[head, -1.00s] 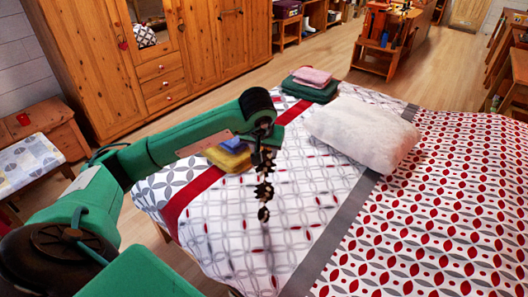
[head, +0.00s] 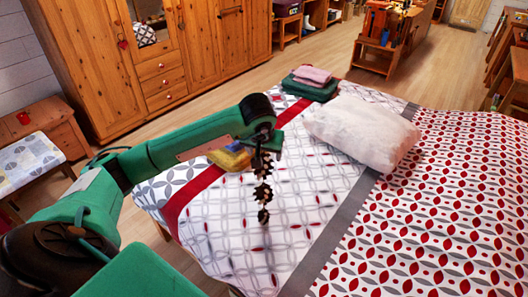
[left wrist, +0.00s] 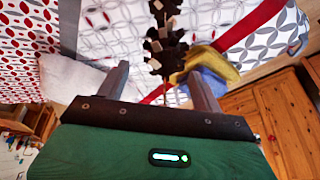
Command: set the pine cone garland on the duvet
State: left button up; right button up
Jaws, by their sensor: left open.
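The pine cone garland (head: 263,193) is a dark brown string of cones. In the head view it shows as a vertical line below my left gripper (head: 264,148), over the white, grey-patterned part of the duvet (head: 215,228). In the left wrist view the garland (left wrist: 166,45) shows between the two spread fingers of my left gripper (left wrist: 160,85), with a visible gap on each side. A thin strand runs from it toward the palm. I cannot tell whether its lower end touches the duvet. My right gripper is out of view.
A white pillow (head: 362,134) lies right of the gripper. Folded yellow cloth (head: 232,158) lies on the bed behind my left arm. Green and pink folded cloths (head: 312,84) lie at the far bed edge. The duvet front of the garland is clear.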

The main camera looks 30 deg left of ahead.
pick_arm(q)
jog(key=shift+s+r, duration=0.1)
jog(key=shift+r, duration=0.4)
jog(key=b+v, duration=0.2)
jog(key=v, duration=0.9)
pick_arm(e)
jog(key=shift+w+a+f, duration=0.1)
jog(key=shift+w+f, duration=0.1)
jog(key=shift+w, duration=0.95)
pick_arm(q)
jog(key=shift+s, duration=0.1)
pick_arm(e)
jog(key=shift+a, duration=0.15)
pick_arm(q)
jog(key=shift+d, duration=0.1)
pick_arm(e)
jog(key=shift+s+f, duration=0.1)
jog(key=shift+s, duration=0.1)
